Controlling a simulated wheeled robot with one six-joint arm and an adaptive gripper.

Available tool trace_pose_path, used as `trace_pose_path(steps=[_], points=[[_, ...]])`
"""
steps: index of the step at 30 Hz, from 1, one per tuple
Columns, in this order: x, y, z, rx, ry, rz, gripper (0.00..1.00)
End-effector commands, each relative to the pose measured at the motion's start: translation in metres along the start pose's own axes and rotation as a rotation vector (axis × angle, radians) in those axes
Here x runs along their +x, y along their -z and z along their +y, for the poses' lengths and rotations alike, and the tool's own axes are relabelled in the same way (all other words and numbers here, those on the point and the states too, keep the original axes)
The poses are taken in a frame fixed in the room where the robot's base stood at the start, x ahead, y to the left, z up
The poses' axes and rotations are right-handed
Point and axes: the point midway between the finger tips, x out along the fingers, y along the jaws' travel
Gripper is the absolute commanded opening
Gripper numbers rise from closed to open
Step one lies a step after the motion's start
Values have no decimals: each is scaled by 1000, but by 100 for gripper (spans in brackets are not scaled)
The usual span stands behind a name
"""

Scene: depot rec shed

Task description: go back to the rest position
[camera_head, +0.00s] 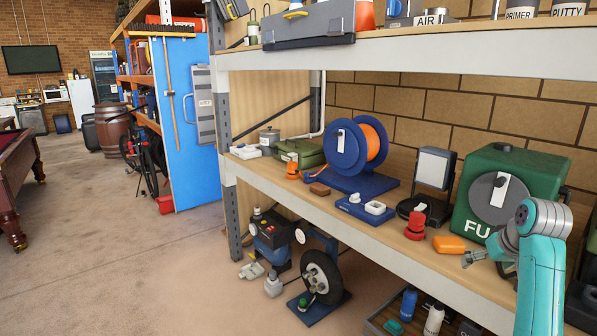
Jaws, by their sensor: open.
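My teal arm comes up at the right edge of the view and bends over at the shelf. My grey gripper (473,258) is open, pointing left at the front edge of the middle shelf (385,243). It is close to an orange block (449,244); I cannot tell whether they touch. Nothing shows between the fingers. A green box (530,165) with a grey dial and the letters "FU" stands behind my arm, which hides its lower right part.
Left along the shelf are a red knobbed item (415,226), a black-framed lamp (433,168), a blue reel (345,150) and a blue plate with white parts (367,208). The upper shelf (420,52) runs overhead. A wheel on a stand (321,277) sits below. The floor (120,255) at left is clear.

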Motion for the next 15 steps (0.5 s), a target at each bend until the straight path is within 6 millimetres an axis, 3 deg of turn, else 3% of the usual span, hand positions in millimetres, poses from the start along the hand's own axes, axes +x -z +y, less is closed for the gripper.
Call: trace_pose_path(steps=[8, 15], points=[[37, -27, -16, 3, 0, 26, 100], [83, -69, -39, 7, -1, 69, 100]])
